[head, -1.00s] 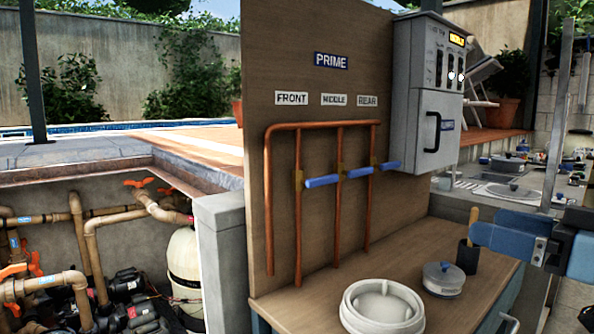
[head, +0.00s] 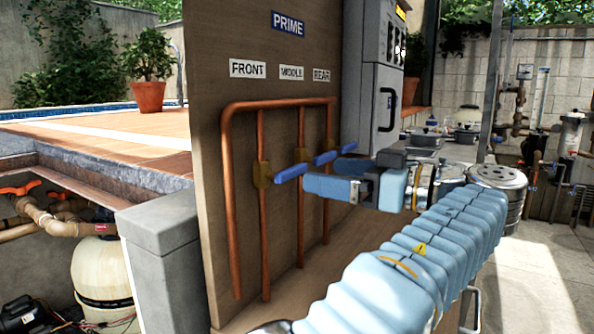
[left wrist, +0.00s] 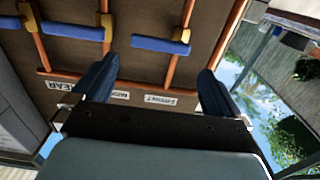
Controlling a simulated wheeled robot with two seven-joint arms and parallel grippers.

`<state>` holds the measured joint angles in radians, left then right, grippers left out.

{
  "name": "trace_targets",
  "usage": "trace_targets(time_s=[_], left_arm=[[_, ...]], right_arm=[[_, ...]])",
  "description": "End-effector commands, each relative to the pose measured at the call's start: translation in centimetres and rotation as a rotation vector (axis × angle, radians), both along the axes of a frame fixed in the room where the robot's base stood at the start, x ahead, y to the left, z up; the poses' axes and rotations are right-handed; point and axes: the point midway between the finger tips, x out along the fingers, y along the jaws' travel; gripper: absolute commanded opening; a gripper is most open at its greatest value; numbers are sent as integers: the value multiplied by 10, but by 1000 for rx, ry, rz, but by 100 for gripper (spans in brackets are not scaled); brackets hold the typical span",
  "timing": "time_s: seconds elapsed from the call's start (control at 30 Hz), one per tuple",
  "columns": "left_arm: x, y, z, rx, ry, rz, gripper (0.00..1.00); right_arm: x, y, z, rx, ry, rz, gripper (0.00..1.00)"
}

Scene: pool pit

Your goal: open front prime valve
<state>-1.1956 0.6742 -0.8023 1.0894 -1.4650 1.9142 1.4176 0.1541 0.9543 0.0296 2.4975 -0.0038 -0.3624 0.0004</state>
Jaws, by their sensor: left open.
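The front prime valve, a brass body (head: 263,174) with a blue lever (head: 291,173), sits on the copper pipe under the FRONT label (head: 247,69). Its lever points sideways, across the pipe. My left gripper (head: 320,178) is open and empty, just right of this lever in the head view. In the left wrist view the front lever (left wrist: 160,43) lies beyond the gap between my fingertips (left wrist: 157,72), apparently apart from them. The middle lever (head: 325,157) also lies crosswise. The rear lever (head: 348,147) is partly hidden. My right gripper is out of view.
The wooden board (head: 222,150) carries the copper pipes and the PRIME sign (head: 288,23). A grey control box (head: 372,95) stands right of the pipes. A concrete block (head: 160,235) stands at the left. Pots stand on a counter behind my arm.

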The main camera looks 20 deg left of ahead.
Motion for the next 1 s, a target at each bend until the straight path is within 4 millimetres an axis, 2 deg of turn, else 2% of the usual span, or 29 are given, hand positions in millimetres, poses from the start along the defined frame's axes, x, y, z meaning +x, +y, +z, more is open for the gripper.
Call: trace_targets(time_s=[0.1,0.3,0.47,0.7,0.77,1.0], left_arm=[[4,27,0,-2,2,1,100],[8,57,1,0,1,1,100],[9,67,0,0,0,0,100],[10,68,0,0,0,-1,100],[9,67,0,0,0,-1,94],[9,67,0,0,0,-1,57]], right_arm=[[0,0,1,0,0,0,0],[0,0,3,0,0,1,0],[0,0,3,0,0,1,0],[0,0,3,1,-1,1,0],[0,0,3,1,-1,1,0],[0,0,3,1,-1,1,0]])
